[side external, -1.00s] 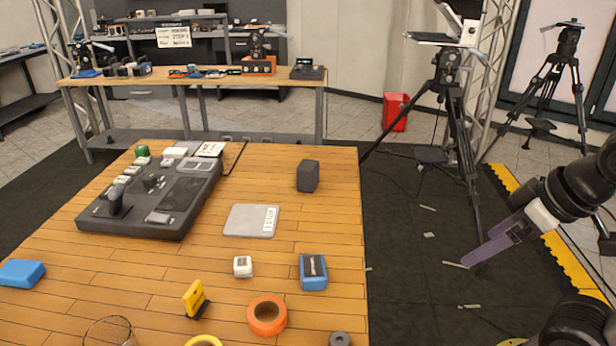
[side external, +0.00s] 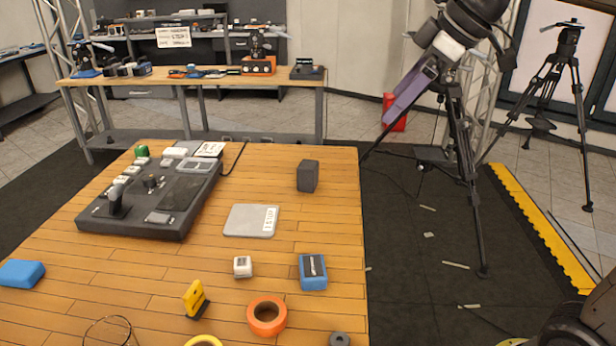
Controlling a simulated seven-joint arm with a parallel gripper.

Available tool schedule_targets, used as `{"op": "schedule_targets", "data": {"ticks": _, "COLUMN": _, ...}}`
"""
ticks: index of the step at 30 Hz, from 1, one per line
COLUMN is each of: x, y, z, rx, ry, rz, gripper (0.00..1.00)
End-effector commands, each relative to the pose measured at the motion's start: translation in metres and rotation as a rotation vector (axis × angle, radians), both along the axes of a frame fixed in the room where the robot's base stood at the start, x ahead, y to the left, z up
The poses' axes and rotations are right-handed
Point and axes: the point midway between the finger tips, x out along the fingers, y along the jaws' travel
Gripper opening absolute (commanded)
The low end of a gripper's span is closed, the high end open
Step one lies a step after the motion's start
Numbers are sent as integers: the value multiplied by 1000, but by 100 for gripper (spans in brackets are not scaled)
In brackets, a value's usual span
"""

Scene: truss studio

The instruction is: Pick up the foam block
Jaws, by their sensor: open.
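The foam block (side external: 307,176) appears to be the dark grey upright block near the right edge of the wooden table (side external: 330,225). It stands alone with clear wood around it. My gripper (side external: 396,108) shows its purple fingers pointing down and left, high up and to the right of the block, beyond the table's right edge in the picture. It is open and touches nothing. The gap between the fingers is hard to see from this side.
A grey flat plate (side external: 247,220) with a label lies left of the block. A dark control panel (side external: 160,195) is farther left. A blue-and-black box (side external: 313,272), a white cube (side external: 243,267), an orange tape roll (side external: 267,316) and a blue block (side external: 21,273) lie nearer.

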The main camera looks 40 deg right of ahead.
Motion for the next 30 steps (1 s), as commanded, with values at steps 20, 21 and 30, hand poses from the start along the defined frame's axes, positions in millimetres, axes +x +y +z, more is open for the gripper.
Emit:
{"op": "schedule_targets", "data": {"ticks": 20, "x": 251, "y": -55, "z": -107, "rx": 25, "ry": 115, "rz": 124, "gripper": 100}}
{"op": "schedule_targets", "data": {"ticks": 21, "x": 259, "y": -59, "z": -121, "rx": 31, "ry": 129, "rz": 119, "gripper": 100}}
{"op": "schedule_targets", "data": {"ticks": 30, "x": 274, "y": -74, "z": -190, "rx": 54, "ry": 219, "rz": 96, "gripper": 100}}
